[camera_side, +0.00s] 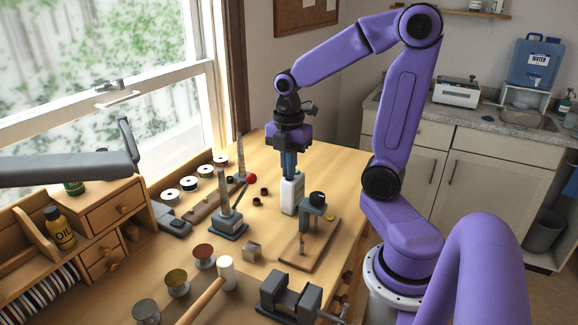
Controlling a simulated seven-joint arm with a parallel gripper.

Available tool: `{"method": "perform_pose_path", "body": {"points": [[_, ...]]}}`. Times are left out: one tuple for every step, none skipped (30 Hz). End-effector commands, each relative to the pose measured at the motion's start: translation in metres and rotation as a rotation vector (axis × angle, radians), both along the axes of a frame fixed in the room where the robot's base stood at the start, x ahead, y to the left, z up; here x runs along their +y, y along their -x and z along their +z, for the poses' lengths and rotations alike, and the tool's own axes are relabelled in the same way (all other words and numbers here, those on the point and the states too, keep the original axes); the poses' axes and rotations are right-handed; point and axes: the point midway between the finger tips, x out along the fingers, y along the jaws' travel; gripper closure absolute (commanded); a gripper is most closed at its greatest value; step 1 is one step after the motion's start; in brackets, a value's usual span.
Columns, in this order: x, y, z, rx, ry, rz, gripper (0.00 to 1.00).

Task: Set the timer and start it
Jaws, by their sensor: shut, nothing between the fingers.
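My gripper (289,176) points straight down over the wooden workbench, with its blue-grey fingers shut and empty. A small white upright object (288,200) with a green mark stands directly below and behind the fingertips. It may be the timer, but its face and any buttons are too small to make out. The fingertips overlap its upper part in this view, so I cannot tell whether they touch it. No other thing here can be clearly read as a timer.
A grey press (314,208) on a wooden board stands just right of the white object. A grey-based spike (228,222) and a red-knobbed lever (251,179) stand to its left. A vise (290,297) is at the front, with small metal cups (177,283) nearby.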

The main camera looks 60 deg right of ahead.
Motion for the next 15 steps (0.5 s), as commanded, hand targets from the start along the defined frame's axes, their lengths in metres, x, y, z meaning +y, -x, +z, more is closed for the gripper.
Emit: {"method": "perform_pose_path", "body": {"points": [[0.0, 0.0, 0.0, 0.0, 0.0, 0.0, 1.0], [0.0, 0.0, 0.0, 0.0, 0.0, 0.0, 1.0], [0.0, 0.0, 0.0, 0.0, 0.0, 0.0, 1.0], [0.0, 0.0, -0.001, 0.001, 0.0, 0.0, 1.0], [0.0, 0.0, -0.002, 0.001, 0.0, 0.0, 1.0], [0.0, 0.0, -0.005, 0.002, 0.0, -0.001, 1.0], [0.0, 0.0, -0.008, 0.002, 0.0, -0.001, 1.0], [0.0, 0.0, -0.01, 0.004, 0.0, -0.001, 1.0], [0.0, 0.001, -0.014, 0.005, 0.0, -0.001, 1.0], [0.0, 0.001, -0.017, 0.005, 0.0, -0.001, 1.0], [0.0, 0.001, -0.018, 0.006, 0.0, -0.001, 1.0], [0.0, 0.001, -0.019, 0.007, 0.0, -0.001, 1.0], [0.0, 0.001, -0.019, 0.006, 0.0, -0.001, 1.0], [0.0, 0.001, -0.019, 0.006, 0.0, 0.0, 1.0], [0.0, 0.001, -0.019, 0.006, 0.0, 0.0, 1.0]]}}
